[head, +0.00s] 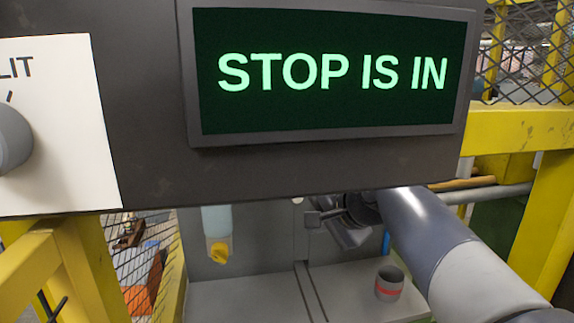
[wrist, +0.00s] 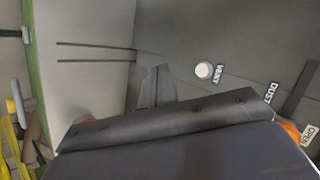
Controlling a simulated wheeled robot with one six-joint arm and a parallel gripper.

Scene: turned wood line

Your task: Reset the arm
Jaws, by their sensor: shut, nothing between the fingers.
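In the head view my arm comes in from the right and reaches under the dark panel. My gripper (head: 314,217) is at its end, in front of a grey wall and above a grey worktop (head: 240,298). In the wrist view the gripper (wrist: 157,72) is shut and empty, its fingers together. It points toward a grey surface and appears clear of it. A green-lettered screen (head: 333,73) reads "STOP IS IN".
A grey cup (head: 389,284) with a red band stands near my forearm. A pale container with a yellow end (head: 218,252) hangs left. A knob (head: 12,138) and yellow rails (head: 520,130) flank the panel.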

